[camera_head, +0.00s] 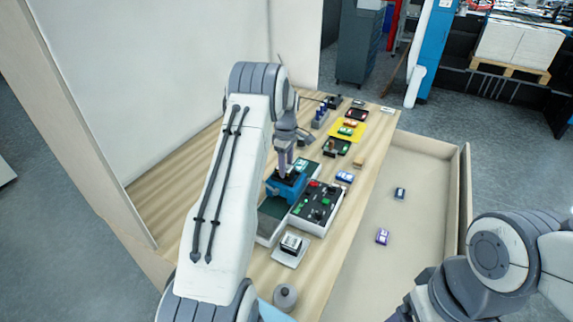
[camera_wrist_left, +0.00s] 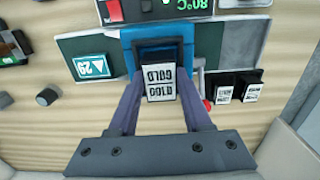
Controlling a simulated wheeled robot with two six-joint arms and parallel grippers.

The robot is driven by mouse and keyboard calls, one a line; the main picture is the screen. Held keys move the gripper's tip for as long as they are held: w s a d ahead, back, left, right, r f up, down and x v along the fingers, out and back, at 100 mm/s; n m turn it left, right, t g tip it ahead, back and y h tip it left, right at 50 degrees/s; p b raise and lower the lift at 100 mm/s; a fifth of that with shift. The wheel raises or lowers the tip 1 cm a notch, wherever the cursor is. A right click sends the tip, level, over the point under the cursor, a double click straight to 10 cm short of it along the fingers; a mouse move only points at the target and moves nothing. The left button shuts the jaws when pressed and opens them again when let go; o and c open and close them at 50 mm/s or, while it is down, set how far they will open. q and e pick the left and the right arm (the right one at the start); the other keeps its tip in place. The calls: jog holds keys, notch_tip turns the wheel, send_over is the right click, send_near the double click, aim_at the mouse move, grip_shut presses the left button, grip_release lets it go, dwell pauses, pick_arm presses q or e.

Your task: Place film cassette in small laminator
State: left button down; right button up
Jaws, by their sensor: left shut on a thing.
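The film cassette, with a white label reading "0100 GOLD" (camera_wrist_left: 160,82), is between the two purple fingers of my left gripper (camera_wrist_left: 162,90), which is shut on it. The small laminator is a blue machine on the table, seen in the head view (camera_head: 273,189) and in the left wrist view (camera_wrist_left: 207,45). My left gripper also shows in the head view (camera_head: 287,165), pointing down over the laminator. The cassette lies over the laminator's dark opening; I cannot tell how deep it sits.
A walled bin (camera_head: 430,165) with two small cassettes lies right of the table.

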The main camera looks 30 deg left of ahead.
pick_arm(q)
jog(key=shift+c, duration=1.7)
grip_release()
jog(key=shift+f, duration=0.1)
